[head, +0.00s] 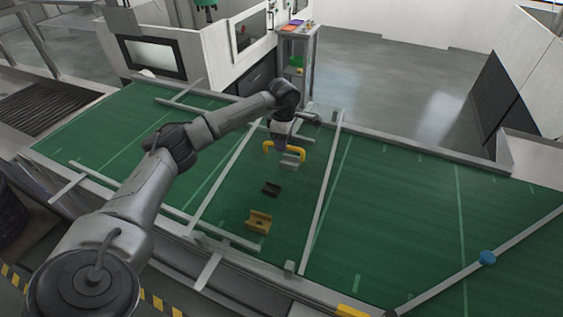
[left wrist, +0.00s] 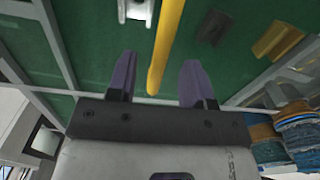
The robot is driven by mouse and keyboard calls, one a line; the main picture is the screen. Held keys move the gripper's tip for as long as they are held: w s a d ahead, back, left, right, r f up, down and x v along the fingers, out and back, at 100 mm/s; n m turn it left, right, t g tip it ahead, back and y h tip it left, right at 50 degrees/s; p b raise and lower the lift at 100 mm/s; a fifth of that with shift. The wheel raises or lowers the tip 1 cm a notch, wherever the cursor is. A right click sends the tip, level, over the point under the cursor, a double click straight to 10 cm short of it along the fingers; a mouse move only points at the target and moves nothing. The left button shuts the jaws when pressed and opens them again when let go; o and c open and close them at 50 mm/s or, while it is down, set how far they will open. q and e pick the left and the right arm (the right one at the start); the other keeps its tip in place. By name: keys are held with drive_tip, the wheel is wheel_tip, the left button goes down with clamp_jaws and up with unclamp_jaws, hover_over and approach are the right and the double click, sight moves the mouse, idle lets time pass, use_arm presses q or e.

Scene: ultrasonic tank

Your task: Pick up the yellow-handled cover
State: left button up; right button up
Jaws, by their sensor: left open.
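The yellow handle (head: 302,155) of the cover is an arch above the green surface, in the upper middle of the head view. In the left wrist view the handle (left wrist: 168,42) shows as a long yellow bar running up out of the frame. My left gripper (head: 282,144) is over the handle in the head view and hides part of it. In the left wrist view the purple fingers of this gripper (left wrist: 156,72) are apart, with the bar's near end between them. I cannot tell whether they touch it. The cover's body is not clearly visible. My right gripper is not in view.
A light grey block (head: 290,161), a small dark block (head: 271,189) and a yellow-brown notched block (head: 259,222) lie in a row on the green surface (head: 400,210). Grey rails flank them. A blue knob (head: 487,258) is at right. The green area at right is mostly clear.

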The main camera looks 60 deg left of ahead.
sight(284, 156)
use_arm(q)
wheel_tip(284, 156, down, 5)
drive_tip(key=shift+r, duration=0.1)
drive_tip(key=shift+c, duration=0.3)
clamp_jaws()
drive_tip(key=shift+w+r, duration=0.1)
